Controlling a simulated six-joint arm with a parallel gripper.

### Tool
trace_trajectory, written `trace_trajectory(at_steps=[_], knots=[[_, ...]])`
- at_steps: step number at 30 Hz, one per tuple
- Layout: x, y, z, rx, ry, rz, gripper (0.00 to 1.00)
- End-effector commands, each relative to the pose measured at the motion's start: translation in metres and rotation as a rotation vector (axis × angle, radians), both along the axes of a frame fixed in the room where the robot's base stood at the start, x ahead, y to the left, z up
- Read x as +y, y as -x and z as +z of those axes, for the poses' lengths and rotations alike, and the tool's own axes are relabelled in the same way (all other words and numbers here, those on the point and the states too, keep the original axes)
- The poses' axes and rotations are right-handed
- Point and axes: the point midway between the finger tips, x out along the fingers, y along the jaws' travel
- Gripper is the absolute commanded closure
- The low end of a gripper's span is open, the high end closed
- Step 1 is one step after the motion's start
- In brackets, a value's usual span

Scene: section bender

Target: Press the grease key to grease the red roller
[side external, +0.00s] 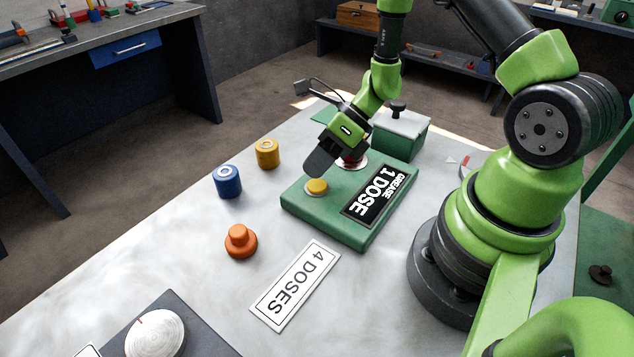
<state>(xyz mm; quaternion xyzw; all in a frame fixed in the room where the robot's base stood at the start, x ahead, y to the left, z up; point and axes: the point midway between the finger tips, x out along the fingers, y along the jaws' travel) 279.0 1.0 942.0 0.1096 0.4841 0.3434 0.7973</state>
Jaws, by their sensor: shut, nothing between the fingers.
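A green box (324,219) stands on the table with a black display (374,196) that reads "GREASE 1 DOSE". A yellow round button (317,187), which looks like the grease key, sits on its left corner. The red roller (353,163) is at the box's back, on a pale round seat, partly hidden by my gripper. My gripper (318,164) is shut and empty, tilted down to the left. Its tips are just above and behind the yellow button in the picture; I cannot tell whether they touch it.
A blue roller (228,182) and a yellow roller (267,154) stand left of the box. An orange knob (240,241) and a "4 DOSES" card (295,285) lie nearer. A green lidded box (401,134) stands behind. A white dial (155,334) is at front left.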

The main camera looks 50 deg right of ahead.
Motion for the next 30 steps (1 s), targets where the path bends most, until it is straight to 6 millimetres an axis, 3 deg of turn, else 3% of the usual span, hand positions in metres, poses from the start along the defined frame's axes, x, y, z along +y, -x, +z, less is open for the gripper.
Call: trace_trajectory(at_steps=[30], knots=[[0.0, 0.0, -0.0083, 0.001, 0.0, -0.001, 1.0]])
